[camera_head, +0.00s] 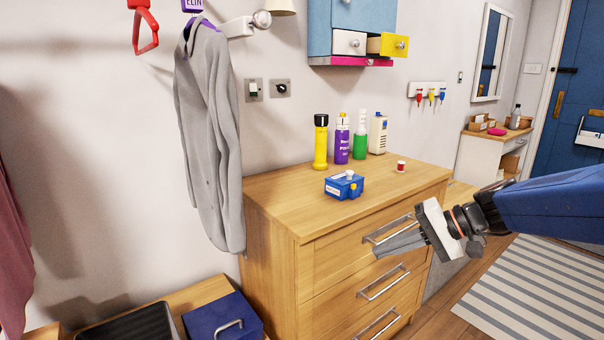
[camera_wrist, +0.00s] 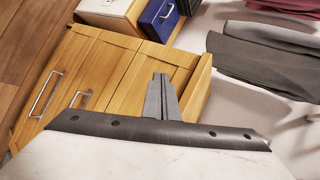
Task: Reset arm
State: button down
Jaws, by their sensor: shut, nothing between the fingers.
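My gripper (camera_head: 379,249) is shut and empty, in front of the wooden chest of drawers (camera_head: 270,215) in the head view. My blue arm reaches in from the right edge. In the wrist view my gripper (camera_wrist: 160,80) shows its grey fingers together, with the chest (camera_wrist: 110,70) behind them. I cannot tell whether the fingers touch the chest.
On the chest stand a yellow flashlight (camera_head: 321,142), a purple bottle (camera_head: 342,140), a green bottle (camera_head: 360,138), a cream box (camera_head: 378,135) and a blue box (camera_head: 344,187). A grey garment (camera_head: 208,130) hangs left. An open yellow drawer (camera_head: 390,46) juts from the wall cabinet.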

jog(key=s+d+f+n+h, duration=0.1)
jog(key=s+d+f+h, duration=0.1)
jog(key=s, duration=0.4)
jog(key=s+d+f+n+h, duration=0.1)
jog(key=s+d+f+h, duration=0.2)
jog(key=s, duration=0.4)
jog(key=s+d+f+n+t+h, duration=0.1)
jog(key=s+d+f+h, duration=0.2)
jog(key=s, duration=0.4)
jog(key=d+h, duration=0.1)
jog(key=h, duration=0.1)
jog(key=shift+d+h, duration=0.2)
jog(key=shift+h, duration=0.1)
